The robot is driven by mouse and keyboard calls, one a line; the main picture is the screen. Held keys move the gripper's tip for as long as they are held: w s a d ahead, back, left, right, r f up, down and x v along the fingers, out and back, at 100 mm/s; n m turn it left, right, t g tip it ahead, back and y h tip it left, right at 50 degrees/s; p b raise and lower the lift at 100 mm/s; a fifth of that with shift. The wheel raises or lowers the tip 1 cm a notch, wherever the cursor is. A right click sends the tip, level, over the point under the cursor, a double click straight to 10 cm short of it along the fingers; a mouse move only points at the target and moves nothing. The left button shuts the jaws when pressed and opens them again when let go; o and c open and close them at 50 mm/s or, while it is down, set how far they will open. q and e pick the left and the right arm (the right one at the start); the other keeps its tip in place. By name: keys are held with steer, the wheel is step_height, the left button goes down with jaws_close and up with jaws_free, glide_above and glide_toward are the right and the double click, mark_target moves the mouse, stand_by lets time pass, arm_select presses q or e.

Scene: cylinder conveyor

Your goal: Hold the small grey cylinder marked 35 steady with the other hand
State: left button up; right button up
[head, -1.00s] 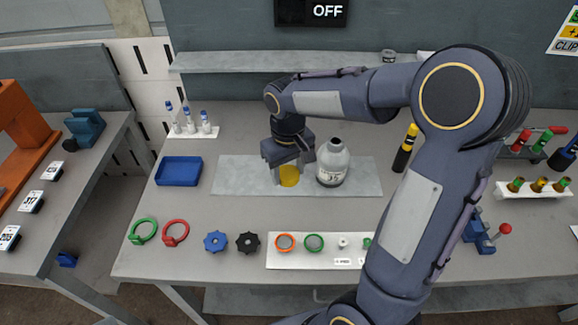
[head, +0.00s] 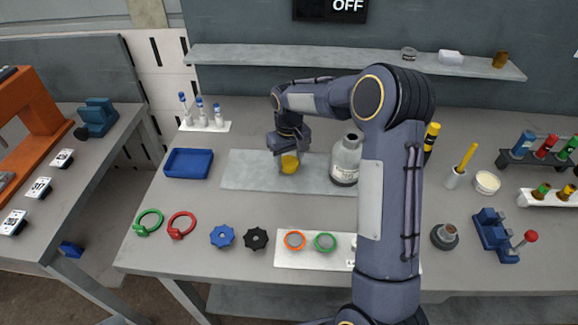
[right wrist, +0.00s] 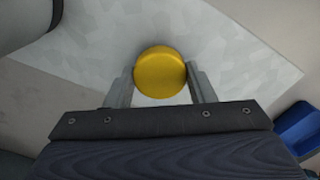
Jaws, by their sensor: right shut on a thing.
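The small grey cylinder marked 35 (head: 346,160) is bottle-shaped with a narrow neck and stands upright on the pale mat (head: 245,174). Its label is too small to read clearly now, and my right arm hides part of its right side. My right gripper (head: 288,152) is to its left, apart from it, and shut on a yellow round-topped piece (head: 290,164). In the right wrist view, the yellow piece (right wrist: 160,72) sits between the two fingers. I cannot tell whether it touches the mat. My left gripper is not in view.
A blue tray (head: 189,163) and a rack of vials (head: 204,124) stand left of the mat. Rings and knobs lie along the front edge. My right arm crosses the table right of the bottle. A blue clamp (head: 494,237) stands further right.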

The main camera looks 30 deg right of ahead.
steer(key=shift+f, duration=0.75)
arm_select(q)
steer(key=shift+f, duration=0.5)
arm_select(e)
steer(key=shift+r, duration=0.2)
steer(key=shift+f, duration=0.2)
steer(key=o, duration=1.1)
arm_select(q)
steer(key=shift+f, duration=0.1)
